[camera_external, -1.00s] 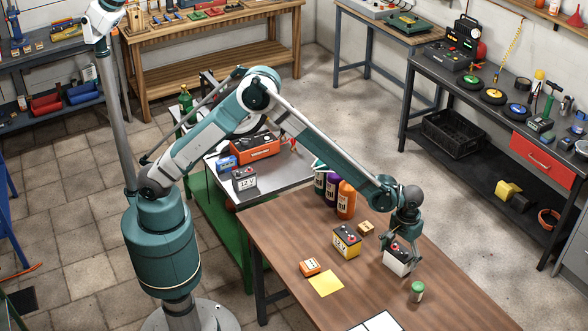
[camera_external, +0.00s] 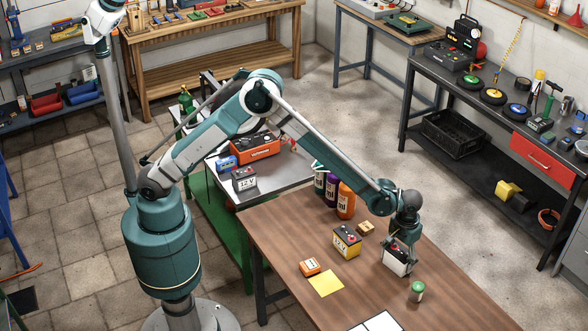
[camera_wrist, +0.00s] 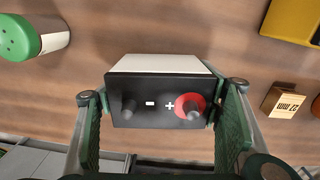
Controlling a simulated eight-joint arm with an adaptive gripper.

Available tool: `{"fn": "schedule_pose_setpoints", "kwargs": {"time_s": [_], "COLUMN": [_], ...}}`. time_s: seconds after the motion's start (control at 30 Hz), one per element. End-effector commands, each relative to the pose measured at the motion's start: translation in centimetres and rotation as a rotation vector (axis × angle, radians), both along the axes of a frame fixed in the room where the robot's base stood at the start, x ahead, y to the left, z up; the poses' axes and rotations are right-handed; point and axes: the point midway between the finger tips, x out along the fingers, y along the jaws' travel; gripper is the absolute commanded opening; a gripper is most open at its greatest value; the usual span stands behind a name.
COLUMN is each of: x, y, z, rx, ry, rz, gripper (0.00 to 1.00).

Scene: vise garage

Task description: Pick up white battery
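The white battery (camera_external: 395,266) has a black top and stands on the brown wooden table. In the wrist view the white battery (camera_wrist: 158,64) shows its black top with a minus terminal and a red-ringed plus terminal. My gripper (camera_external: 399,254) is above and around it, pointing down. In the wrist view the fingers of my gripper (camera_wrist: 160,98) lie against its left and right sides, shut on it. I cannot see a gap between the battery and the table.
A yellow battery (camera_external: 347,242) and a small tan block (camera_external: 365,229) stand left of my gripper. A green-capped white cylinder (camera_external: 417,291) stands close in front. Bottles (camera_external: 346,200) stand at the table's back edge.

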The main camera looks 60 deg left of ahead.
Motion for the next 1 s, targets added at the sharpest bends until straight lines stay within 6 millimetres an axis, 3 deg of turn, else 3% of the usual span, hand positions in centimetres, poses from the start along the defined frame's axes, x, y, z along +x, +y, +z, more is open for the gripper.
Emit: {"fn": "schedule_pose_setpoints", "kwargs": {"time_s": [0.03,0.17,0.63,1.0], "x": [0.0,0.0,0.0,0.0], "y": [0.0,0.0,0.0,0.0], "z": [0.0,0.0,0.9,5.0], "rx": [0.000,-0.001,0.000,0.000], "ry": [0.000,0.000,0.000,0.000], "rz": [0.000,0.000,0.000,0.000], "gripper": [0.49,0.32,0.32,0.32]}}
